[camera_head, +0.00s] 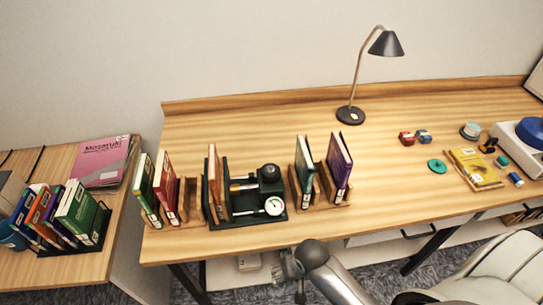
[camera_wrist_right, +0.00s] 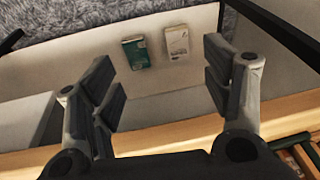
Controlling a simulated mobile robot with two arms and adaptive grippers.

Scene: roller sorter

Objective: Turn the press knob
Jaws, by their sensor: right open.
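The press (camera_head: 243,207) is a dark green device on the desk, between books. Its black round knob (camera_head: 269,172) is on top at the right, and a white dial gauge (camera_head: 274,206) sits at its front. My right gripper (camera_head: 282,268) is below and in front of the desk's front edge, apart from the press. In the right wrist view my right gripper (camera_wrist_right: 166,92) is open with nothing between its fingers. The press is not clearly visible in that view. My left gripper is not in view.
Books in wooden holders (camera_head: 187,205) flank the press at left, with more books (camera_head: 338,167) at right. A lamp (camera_head: 350,115) stands behind. Small items and a yellow packet (camera_head: 474,169) lie at right. The desk's middle is clear. A side table (camera_head: 95,262) holds more books.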

